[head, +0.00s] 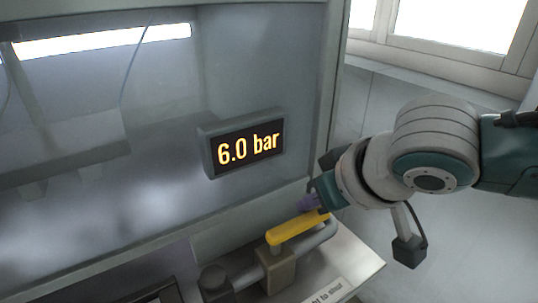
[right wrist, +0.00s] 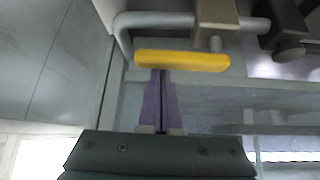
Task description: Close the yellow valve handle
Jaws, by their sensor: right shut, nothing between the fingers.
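The yellow valve handle (head: 297,228) is a bar on top of a tan valve block (head: 277,268) on a grey pipe. In the head view it points to the right and away, roughly along the pipe. My right gripper (head: 311,202) has its purple fingers at the handle's far end. In the right wrist view the shut fingers (right wrist: 160,76) are empty, and their tips meet the long side of the yellow handle (right wrist: 182,61) near its left end. Whether they touch it or stop just short, I cannot tell. My left gripper is not in view.
A display (head: 246,143) reading "6.0 bar" is on the press panel behind the valve. A dark round knob (head: 213,279) is on the pipe to the left. A label (head: 328,291), partly cut off, lies on the ledge in front. A window is at the upper right.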

